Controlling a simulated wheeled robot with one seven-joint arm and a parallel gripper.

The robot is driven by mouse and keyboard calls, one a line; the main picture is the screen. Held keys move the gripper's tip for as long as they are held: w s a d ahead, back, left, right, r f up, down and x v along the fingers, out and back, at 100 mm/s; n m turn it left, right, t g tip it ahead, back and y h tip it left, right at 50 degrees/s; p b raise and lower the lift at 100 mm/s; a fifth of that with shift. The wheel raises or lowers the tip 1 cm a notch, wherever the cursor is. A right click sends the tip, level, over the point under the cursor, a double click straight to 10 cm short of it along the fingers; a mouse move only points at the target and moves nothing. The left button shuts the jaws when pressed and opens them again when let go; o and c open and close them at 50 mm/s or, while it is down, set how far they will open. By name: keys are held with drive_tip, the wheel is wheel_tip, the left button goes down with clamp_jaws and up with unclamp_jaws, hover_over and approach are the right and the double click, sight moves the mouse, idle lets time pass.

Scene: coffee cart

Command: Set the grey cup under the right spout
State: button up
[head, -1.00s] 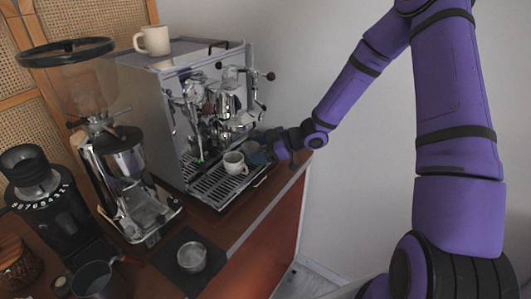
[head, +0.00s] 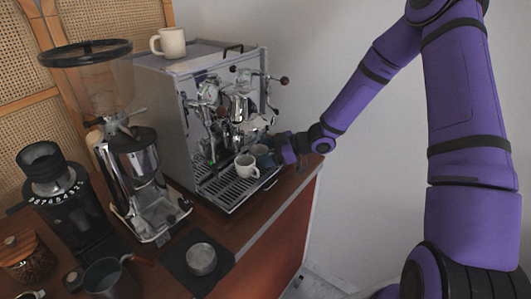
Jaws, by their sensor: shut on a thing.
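The espresso machine (head: 187,125) stands at the back of the cart, with its spouts above a slatted drip tray (head: 223,190). My gripper (head: 276,149) reaches in from the right and is shut on the grey cup (head: 262,153). The grey cup is at the right end of the drip tray, partly hidden by the gripper and a white cup. The white cup (head: 246,167) stands on the tray just left of and in front of the grey cup. I cannot tell whether the grey cup touches the tray or sits exactly below the right spout.
A cream mug (head: 171,43) stands on top of the machine. A grinder (head: 133,165) with a clear hopper is to the left. A metal cup (head: 201,258) rests on a dark mat in front. A dark pitcher (head: 105,280) and a wooden-lidded jar (head: 24,255) are front left.

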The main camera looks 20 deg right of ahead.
drive_tip(key=shift+f, duration=0.1)
drive_tip(key=o, duration=1.2)
drive_tip(key=shift+c, duration=0.2)
drive_tip(key=shift+d, duration=0.15)
drive_tip(key=v, duration=1)
drive_tip(key=shift+d, duration=0.2)
drive_tip(key=shift+s, duration=0.15)
drive_tip(key=shift+r, duration=0.25)
